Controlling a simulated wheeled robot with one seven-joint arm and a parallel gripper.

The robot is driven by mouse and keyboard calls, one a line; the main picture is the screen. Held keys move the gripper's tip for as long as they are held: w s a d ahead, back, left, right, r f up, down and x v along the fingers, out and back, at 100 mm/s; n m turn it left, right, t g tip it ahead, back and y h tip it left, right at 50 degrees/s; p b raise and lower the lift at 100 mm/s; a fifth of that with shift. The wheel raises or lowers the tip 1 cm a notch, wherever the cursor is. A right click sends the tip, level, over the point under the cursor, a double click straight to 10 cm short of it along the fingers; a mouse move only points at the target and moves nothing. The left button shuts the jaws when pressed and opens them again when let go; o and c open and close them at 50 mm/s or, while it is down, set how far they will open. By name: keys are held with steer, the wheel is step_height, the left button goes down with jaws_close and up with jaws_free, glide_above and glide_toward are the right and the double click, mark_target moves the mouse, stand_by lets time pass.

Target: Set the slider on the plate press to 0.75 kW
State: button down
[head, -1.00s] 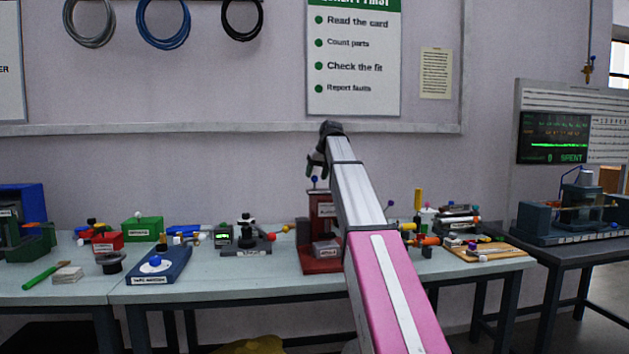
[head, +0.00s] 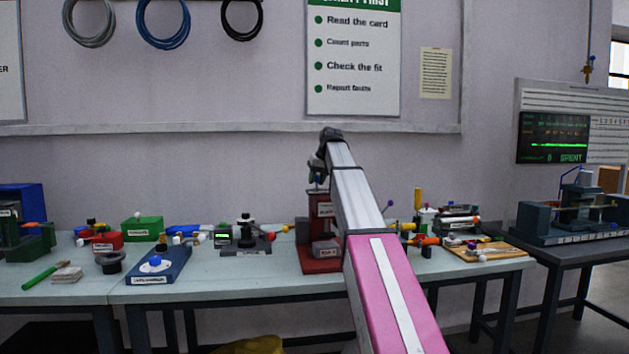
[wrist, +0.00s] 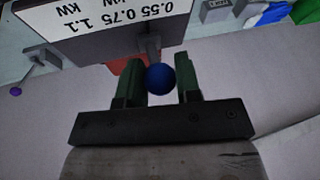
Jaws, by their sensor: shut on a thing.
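The plate press (head: 320,265) is a red machine with a dark upright panel, standing on the table behind my arm. In the wrist view its white label (wrist: 115,18) appears upside down, with 0.55, 0.75 and 1.1 kW marks. The slider's blue ball knob (wrist: 161,79) sits on a short grey stem below the label. My gripper (wrist: 161,85) is shut on the knob, one green finger on each side. My gripper also shows small in the head view (head: 317,178), above the press. I cannot tell exactly which mark the slider lines up with.
A dark device with a black knob (head: 245,238) stands left of the press. Several colourful parts and a wooden board (head: 485,252) lie to the right. The table front between the blue base and the press is clear.

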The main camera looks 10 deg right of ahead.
steer(key=shift+d, duration=1.1)
steer(key=c, duration=0.8)
jaws_free()
steer(key=v, duration=1.1)
steer(key=shift+a, duration=0.1)
